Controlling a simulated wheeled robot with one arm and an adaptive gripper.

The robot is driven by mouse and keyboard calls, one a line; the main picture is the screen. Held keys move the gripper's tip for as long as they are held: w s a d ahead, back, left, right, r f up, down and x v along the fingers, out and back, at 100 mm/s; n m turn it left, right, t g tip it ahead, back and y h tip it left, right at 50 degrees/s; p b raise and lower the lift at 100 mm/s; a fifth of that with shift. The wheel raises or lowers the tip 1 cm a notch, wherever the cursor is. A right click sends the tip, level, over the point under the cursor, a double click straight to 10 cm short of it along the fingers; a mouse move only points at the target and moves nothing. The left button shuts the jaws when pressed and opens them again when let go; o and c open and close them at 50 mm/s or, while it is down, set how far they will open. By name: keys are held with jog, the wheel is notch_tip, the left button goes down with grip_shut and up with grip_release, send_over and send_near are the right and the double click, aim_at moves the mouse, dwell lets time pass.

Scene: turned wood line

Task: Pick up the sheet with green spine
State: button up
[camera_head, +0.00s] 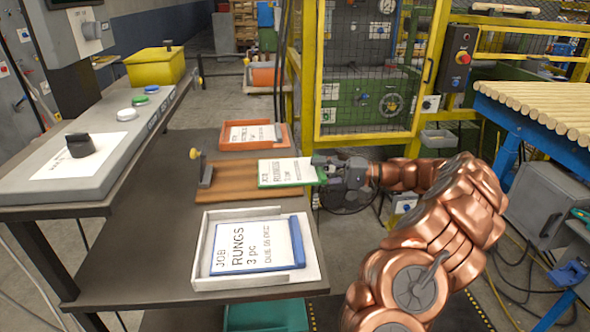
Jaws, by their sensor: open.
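The sheet with green spine (285,172) lies on a brown wooden board (228,183) in the middle of the dark table. It is white with printed text, and its green spine is at its right end. My gripper (322,168) is open at that spine end, reaching in from the right. Its fingers overlap the spine in this view; I cannot tell whether they touch it. Part of the spine is hidden by the gripper.
A white tray (201,262) with a blue-spined sheet (255,245) stands nearer. An orange tray (228,146) with another sheet (252,133) stands farther back. A raised grey shelf (60,185) with buttons is at the left. A blue bench with wooden rods (545,110) is at the right.

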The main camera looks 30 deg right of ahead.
jog(key=shift+c, duration=0.3)
grip_shut()
dwell(0.3)
